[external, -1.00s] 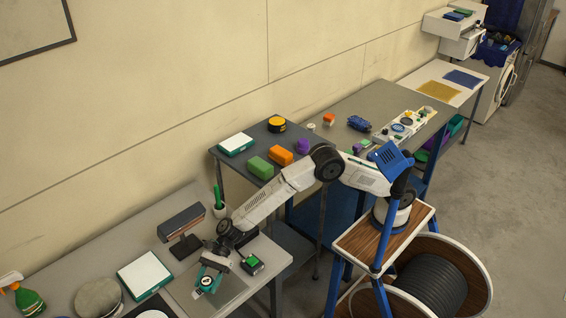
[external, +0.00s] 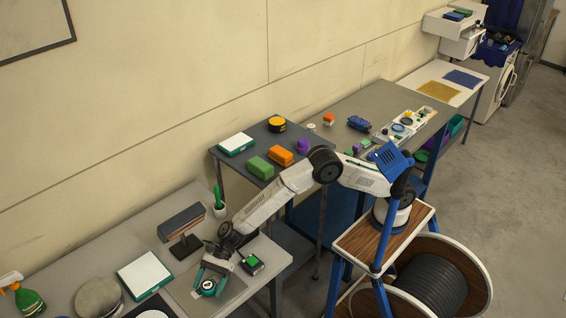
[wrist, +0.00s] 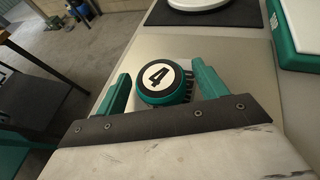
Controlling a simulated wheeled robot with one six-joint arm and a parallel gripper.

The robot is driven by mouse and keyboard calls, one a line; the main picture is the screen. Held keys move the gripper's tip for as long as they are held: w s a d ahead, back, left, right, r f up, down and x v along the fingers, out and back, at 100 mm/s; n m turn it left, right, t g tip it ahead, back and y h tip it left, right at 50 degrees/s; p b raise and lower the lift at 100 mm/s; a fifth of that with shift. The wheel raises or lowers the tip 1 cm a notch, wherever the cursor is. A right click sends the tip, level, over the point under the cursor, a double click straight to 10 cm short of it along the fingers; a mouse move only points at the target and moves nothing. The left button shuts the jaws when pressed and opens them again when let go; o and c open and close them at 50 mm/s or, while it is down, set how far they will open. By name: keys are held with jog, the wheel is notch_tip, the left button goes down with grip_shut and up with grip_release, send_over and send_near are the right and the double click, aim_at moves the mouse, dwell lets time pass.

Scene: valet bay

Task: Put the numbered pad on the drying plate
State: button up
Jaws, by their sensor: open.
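My gripper (wrist: 163,88) is open, with one green finger on each side of the pad and a visible gap to each. It also shows in the external view (external: 212,277). The pad's underside is hidden.
A white board with a green rim (external: 145,274) lies left of the plate. A small black box with a green top (external: 252,264) sits right of my gripper.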

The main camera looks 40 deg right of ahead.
jog(key=v, duration=1.1)
jog(key=shift+w+d+r, duration=0.1)
jog(key=shift+w+d, duration=0.1)
jog(key=shift+d, duration=0.1)
